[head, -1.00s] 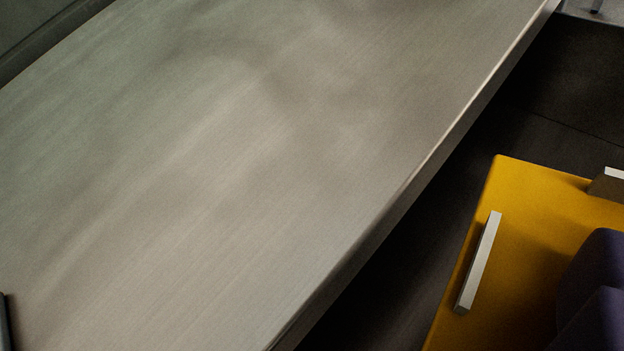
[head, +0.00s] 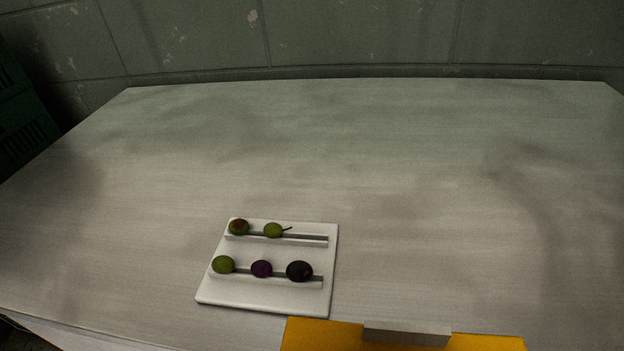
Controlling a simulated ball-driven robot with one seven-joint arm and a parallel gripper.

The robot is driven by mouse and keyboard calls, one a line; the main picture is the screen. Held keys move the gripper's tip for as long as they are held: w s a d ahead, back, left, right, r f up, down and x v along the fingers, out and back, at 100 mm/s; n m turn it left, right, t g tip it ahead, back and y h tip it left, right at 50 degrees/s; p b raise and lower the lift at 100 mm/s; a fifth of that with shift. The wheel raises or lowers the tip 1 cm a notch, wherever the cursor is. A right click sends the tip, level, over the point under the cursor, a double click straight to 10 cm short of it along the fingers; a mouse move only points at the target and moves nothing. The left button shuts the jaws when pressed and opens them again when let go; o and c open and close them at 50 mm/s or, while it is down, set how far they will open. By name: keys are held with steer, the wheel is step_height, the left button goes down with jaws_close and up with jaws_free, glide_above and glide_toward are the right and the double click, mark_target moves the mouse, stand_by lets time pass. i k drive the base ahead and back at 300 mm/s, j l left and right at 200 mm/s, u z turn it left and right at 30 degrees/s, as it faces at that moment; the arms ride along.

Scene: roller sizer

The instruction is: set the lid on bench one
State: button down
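A flat yellow panel (head: 310,336) shows at the bottom edge, right of the middle, with a grey bar (head: 407,335) on its far edge. It may be the lid; most of it is cut off by the frame. It overlaps the near edge of a wide pale metal bench (head: 330,160) in the picture, and I cannot tell whether it touches the bench. No label shows which bench this is. My gripper is not in this view.
A white board (head: 215,292) with two ledges lies near the bench's front, holding several small fruits (head: 262,268). The rest of the benchtop is bare. A green block wall (head: 300,40) stands behind, and dark green crates (head: 20,120) are at the left.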

mark_target(582, 283)
steer(key=k+l+u, duration=0.15)
steer(key=l, duration=0.3)
steer(key=k+l+u, duration=0.15)
steer(key=k+l, duration=0.15)
steer(key=k+l+u, duration=0.15)
steer(key=l, duration=0.35)
steer(key=i+l+u, duration=0.1)
steer(key=l+u, duration=0.15)
steer(key=l, duration=0.4)
steer(key=i+l+u, duration=0.2)
steer(key=l, duration=0.7)
steer(key=i+l, duration=0.15)
steer(key=l+u, duration=0.05)
steer(key=l, duration=0.05)
